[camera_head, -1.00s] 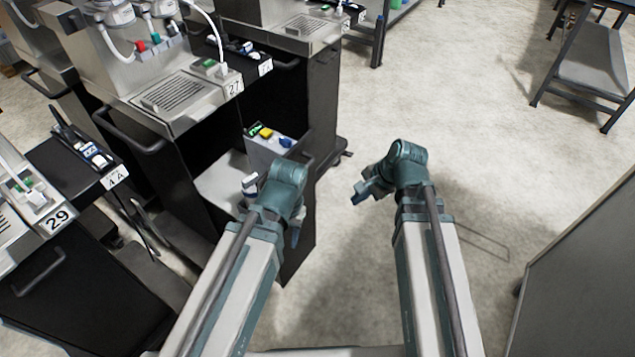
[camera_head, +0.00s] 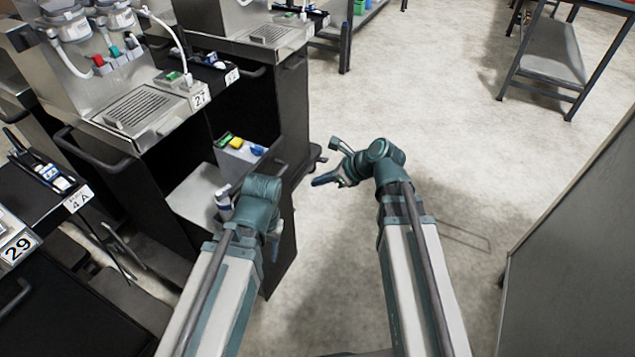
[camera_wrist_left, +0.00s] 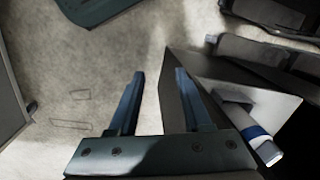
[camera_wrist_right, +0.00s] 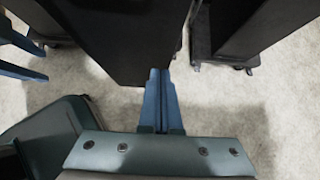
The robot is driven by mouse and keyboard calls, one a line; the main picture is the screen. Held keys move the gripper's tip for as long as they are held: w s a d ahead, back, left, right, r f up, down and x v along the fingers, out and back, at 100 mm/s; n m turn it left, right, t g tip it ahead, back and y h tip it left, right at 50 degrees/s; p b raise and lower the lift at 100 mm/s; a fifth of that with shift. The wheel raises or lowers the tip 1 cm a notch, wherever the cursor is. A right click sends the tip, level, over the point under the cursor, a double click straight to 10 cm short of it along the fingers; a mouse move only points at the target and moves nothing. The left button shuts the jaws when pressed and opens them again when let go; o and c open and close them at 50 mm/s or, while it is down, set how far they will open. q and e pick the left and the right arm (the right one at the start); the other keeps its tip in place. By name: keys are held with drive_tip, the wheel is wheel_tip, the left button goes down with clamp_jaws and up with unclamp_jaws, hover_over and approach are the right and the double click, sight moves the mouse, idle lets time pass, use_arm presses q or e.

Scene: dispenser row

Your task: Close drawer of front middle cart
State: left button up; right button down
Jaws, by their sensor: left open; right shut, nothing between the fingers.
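The front middle cart, labelled 27 (camera_head: 165,108), is dark with a metal top at the left of the head view. Its drawer (camera_head: 192,196) is pulled out, showing a pale inside and a dark front panel (camera_head: 283,255). The drawer also shows in the left wrist view (camera_wrist_left: 265,103). My left gripper (camera_head: 274,228) is open at the drawer's front, partly hidden by its own wrist. In the left wrist view its fingers (camera_wrist_left: 160,75) appear beside the panel edge; contact is unclear. My right gripper (camera_head: 323,180) is shut and empty, right of the drawer; its fingers (camera_wrist_right: 160,72) touch each other.
A small bin (camera_head: 240,152) with green, yellow and blue items sits in the drawer. Cart 29 (camera_head: 20,248) stands at the lower left, and another cart (camera_head: 265,45) stands behind. A grey cabinet (camera_head: 570,230) is at the right. The floor between is clear.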

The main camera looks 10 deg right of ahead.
sight(284, 184)
use_arm(q)
drive_tip(key=shift+f+b, duration=1.9)
drive_tip(key=shift+f, duration=0.55)
use_arm(e)
drive_tip(key=shift+w+a+f, duration=0.8)
drive_tip(key=shift+w+a, duration=0.1)
drive_tip(key=shift+a, duration=0.3)
drive_tip(key=shift+w+a+f, duration=0.85)
drive_tip(key=shift+a, duration=0.35)
drive_tip(key=shift+w+a+f, duration=0.8)
drive_tip(key=shift+w+a, duration=0.1)
drive_tip(key=shift+a, duration=0.3)
